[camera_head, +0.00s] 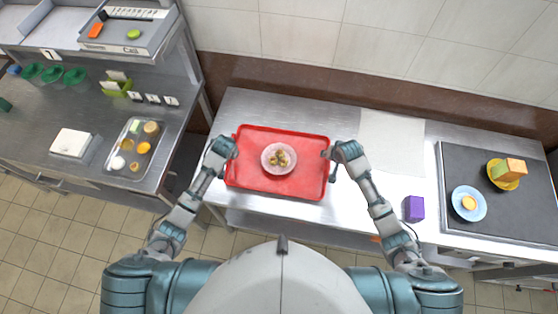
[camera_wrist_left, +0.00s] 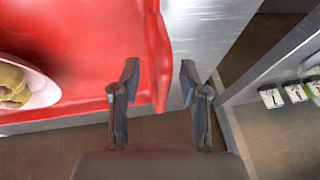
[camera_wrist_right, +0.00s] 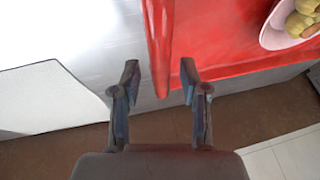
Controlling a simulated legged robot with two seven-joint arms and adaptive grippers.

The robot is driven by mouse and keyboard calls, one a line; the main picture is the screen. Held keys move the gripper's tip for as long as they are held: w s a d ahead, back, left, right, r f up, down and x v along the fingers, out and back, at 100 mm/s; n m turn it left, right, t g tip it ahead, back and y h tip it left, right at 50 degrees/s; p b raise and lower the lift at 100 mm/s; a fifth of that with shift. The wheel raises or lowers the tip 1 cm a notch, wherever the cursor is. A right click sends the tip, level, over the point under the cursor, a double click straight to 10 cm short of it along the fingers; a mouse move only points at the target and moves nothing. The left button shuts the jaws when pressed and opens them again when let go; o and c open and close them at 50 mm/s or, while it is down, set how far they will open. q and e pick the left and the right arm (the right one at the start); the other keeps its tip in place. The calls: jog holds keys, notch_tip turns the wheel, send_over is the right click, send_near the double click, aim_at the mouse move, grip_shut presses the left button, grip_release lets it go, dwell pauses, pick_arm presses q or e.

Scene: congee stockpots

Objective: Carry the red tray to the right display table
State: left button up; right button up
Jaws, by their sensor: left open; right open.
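The red tray (camera_head: 250,178) lies on the steel table (camera_head: 240,108) in the head view. A pink plate (camera_head: 266,166) with several small yellow-brown food pieces (camera_head: 280,157) sits at its middle. My left gripper (camera_head: 228,150) is at the tray's left edge. In the left wrist view its open fingers (camera_wrist_left: 160,80) stand on either side of the tray's rim (camera_wrist_left: 158,50). My right gripper (camera_head: 332,155) is at the right edge. In the right wrist view its open fingers (camera_wrist_right: 160,75) also straddle the red rim (camera_wrist_right: 158,35). Whether the fingers touch the rim is unclear.
To the right are a white sheet (camera_head: 390,140), a purple block (camera_head: 414,209) and a dark surface (camera_head: 480,165) with a blue plate (camera_head: 458,205) and a yellow plate with blocks (camera_head: 505,175). A left counter (camera_head: 50,115) holds a metal tray with small dishes (camera_head: 132,148).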

pick_arm(q)
jog(key=c, duration=0.6)
pick_arm(e)
jog(key=c, duration=0.6)
pick_arm(q)
grip_shut()
pick_arm(e)
grip_shut()
pick_arm(q)
jog(key=shift+a, duration=0.1)
jog(key=shift+r, duration=0.15)
pick_arm(e)
jog(key=shift+r, duration=0.2)
